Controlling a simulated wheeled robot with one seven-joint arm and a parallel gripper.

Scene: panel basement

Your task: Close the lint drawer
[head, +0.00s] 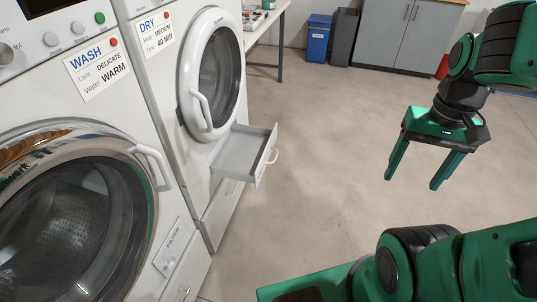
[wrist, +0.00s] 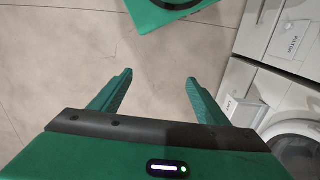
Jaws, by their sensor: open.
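The lint drawer (head: 241,153) is a shallow, pale grey tray pulled out from the front of the dryer (head: 165,85), below its round door. My gripper (head: 413,183) is at the right, pointing down, open and empty, well apart from the drawer. In the wrist view my gripper (wrist: 159,76) has its fingers spread over bare floor.
The washer (head: 60,150) stands at the left, with a closed filter panel (head: 174,247) at its lower right. The dryer door (head: 212,75) has a protruding handle above the drawer. A table, blue bin (head: 318,38) and grey cabinet (head: 405,35) stand behind. Floor between drawer and gripper is clear.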

